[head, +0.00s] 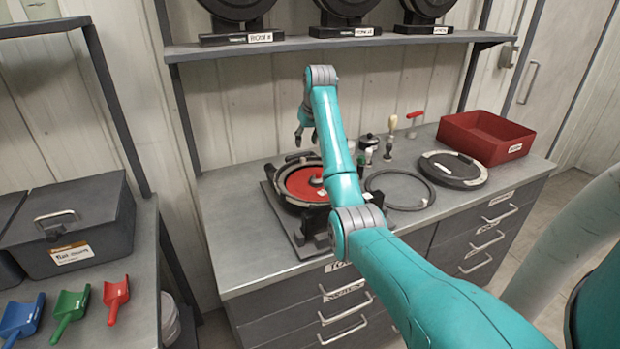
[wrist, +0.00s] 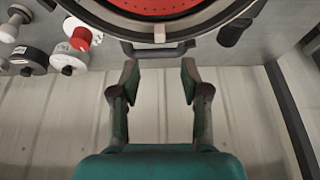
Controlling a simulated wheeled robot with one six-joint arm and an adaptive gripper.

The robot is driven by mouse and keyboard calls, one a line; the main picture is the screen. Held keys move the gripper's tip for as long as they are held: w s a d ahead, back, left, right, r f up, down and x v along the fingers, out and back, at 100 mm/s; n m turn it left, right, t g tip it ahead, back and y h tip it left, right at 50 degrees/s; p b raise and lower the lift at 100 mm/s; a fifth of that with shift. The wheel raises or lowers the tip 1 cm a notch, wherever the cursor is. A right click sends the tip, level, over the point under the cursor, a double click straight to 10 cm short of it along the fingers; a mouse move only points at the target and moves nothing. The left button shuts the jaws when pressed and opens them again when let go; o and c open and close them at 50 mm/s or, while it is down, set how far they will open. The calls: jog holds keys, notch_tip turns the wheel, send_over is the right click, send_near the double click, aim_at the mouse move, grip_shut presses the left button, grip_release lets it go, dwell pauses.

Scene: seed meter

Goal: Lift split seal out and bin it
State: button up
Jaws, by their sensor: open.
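The seed meter housing (head: 296,210) stands open on the bench, with a red disc (head: 304,183) inside a dark round rim. The red disc also shows at the top of the wrist view (wrist: 158,5), ringed by a dark band. I cannot make out a split in any seal there. A thin dark ring (head: 369,185) with a small pale tag lies flat on the bench to the right of the housing. A red open bin (head: 464,133) stands at the bench's back right. My gripper (wrist: 159,74) is open and empty, beside the housing's back edge, towards the wall.
A round grey-rimmed cover (head: 435,176) lies in front of the red bin. Small bottles and knobbed tools (head: 391,130) stand behind the ring. A shelf (head: 290,45) with dark round parts overhangs the bench. A grey case (head: 105,215) and coloured scoops (head: 72,305) sit at left.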

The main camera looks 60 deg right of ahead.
aim_at(304, 159)
jog(key=x, duration=0.3)
jog(key=shift+s+x, duration=0.15)
jog(key=shift+x, duration=1.15)
jog(key=shift+s+x, duration=0.2)
jog(key=shift+x, duration=1.1)
jog(key=shift+a+f, duration=0.15)
jog(key=shift+a, duration=0.05)
grip_shut()
